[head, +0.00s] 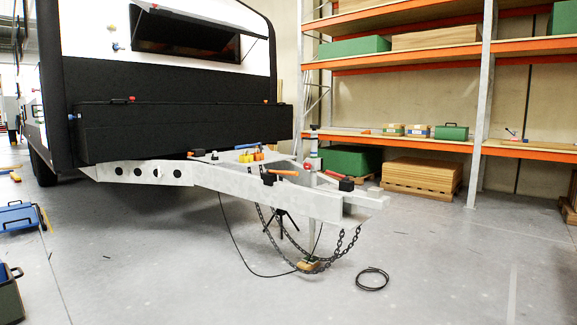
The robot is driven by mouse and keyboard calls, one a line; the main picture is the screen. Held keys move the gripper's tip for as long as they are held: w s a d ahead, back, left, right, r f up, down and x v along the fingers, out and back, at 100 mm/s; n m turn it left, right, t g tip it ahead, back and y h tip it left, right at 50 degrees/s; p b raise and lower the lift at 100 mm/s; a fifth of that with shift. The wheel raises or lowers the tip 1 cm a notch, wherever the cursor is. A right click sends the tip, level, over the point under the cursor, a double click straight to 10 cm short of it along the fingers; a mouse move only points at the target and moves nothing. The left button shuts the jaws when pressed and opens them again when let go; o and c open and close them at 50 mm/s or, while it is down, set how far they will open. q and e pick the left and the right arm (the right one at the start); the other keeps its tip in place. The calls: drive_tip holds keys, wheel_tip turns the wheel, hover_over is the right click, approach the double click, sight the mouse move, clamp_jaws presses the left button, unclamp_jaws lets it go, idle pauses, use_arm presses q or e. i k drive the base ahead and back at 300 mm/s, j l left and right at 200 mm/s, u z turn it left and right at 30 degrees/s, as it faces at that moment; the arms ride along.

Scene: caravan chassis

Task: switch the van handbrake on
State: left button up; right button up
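The caravan (170,80) stands at the left, with its pale A-frame drawbar (240,185) pointing right. An orange-handled lever (283,172) with a black end lies nearly level on top of the drawbar near its front. A second part, black with a red piece (342,181), sits closer to the hitch tip. Either could belong to the handbrake; I cannot tell its on or off state at this size. Neither of my grippers shows in the head view.
Chains (290,245) hang under the drawbar near a wood block (309,266). A black cable loop (372,279) lies on the floor. A blue case (20,216) lies at the left. Shelving (400,140) stands behind. The floor in front is mostly clear.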

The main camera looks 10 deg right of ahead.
sight(295, 173)
drive_tip(key=i+l, duration=0.15)
drive_tip(key=i, duration=0.45)
drive_tip(key=i+l, duration=0.1)
drive_tip(key=i, duration=0.55)
drive_tip(key=i+l+z, duration=0.1)
drive_tip(key=i, duration=0.5)
drive_tip(key=i+j, duration=0.2)
drive_tip(key=i, duration=0.3)
drive_tip(key=i+j, duration=0.2)
drive_tip(key=i, duration=0.25)
drive_tip(key=i+j+u, duration=0.1)
drive_tip(key=i, duration=0.4)
drive_tip(key=i+j, duration=0.3)
drive_tip(key=i, duration=0.15)
drive_tip(key=i+j, duration=0.15)
drive_tip(key=i, duration=0.35)
drive_tip(key=j+u, duration=0.05)
